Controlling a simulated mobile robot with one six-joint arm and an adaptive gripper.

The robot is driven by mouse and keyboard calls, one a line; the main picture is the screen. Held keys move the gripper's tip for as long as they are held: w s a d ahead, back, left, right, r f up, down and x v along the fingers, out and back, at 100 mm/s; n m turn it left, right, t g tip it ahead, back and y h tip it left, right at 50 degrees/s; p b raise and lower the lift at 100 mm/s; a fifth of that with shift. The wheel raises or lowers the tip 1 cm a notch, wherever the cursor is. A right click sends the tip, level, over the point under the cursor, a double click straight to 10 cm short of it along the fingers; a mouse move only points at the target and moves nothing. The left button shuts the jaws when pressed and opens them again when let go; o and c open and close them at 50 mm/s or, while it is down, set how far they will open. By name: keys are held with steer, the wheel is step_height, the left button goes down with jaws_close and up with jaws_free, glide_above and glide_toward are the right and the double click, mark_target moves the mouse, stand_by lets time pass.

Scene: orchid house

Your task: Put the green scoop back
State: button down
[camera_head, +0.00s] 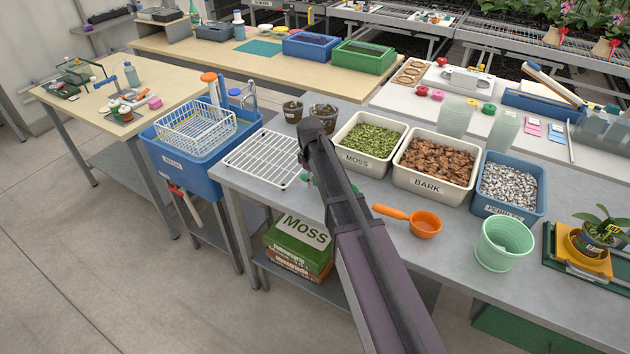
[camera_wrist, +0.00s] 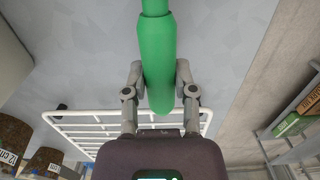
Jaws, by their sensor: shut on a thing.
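My gripper (camera_wrist: 158,92) is shut on the green scoop (camera_wrist: 157,50), with one finger on each side of its thick handle. The handle runs up out of the top of the wrist view, and the scoop's bowl is not shown there. In the head view my arm hides the gripper and most of the scoop; only small green parts (camera_head: 306,177) show beside the arm, left of the moss bin (camera_head: 353,160). The grey bench top (camera_head: 385,265) lies below. Whether the scoop touches it I cannot tell.
A white wire rack (camera_head: 262,160) lies on the bench left of my arm, with two dark pots (camera_head: 293,111) behind it. The bark bin (camera_head: 430,185) and blue pebbles bin (camera_head: 510,210) stand right. An orange scoop (camera_head: 424,224) and mint pot (camera_head: 503,244) stand in front.

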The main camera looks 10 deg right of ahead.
steer(key=shift+c, duration=2.1)
jaws_free()
steer(key=shift+r, duration=0.1)
step_height(320, 180, up, 12)
steer(key=p, duration=1.2)
steer(key=shift+w+a, duration=0.2)
steer(key=shift+a, duration=0.05)
steer(key=shift+s, duration=0.1)
steer(key=s+d+m, duration=0.5)
steer(key=s, duration=0.6)
steer(key=s+d+m, duration=0.4)
steer(key=s+m, duration=0.1)
steer(key=s, duration=0.6)
steer(key=shift+d+m, duration=0.35)
steer(key=shift+m, duration=0.05)
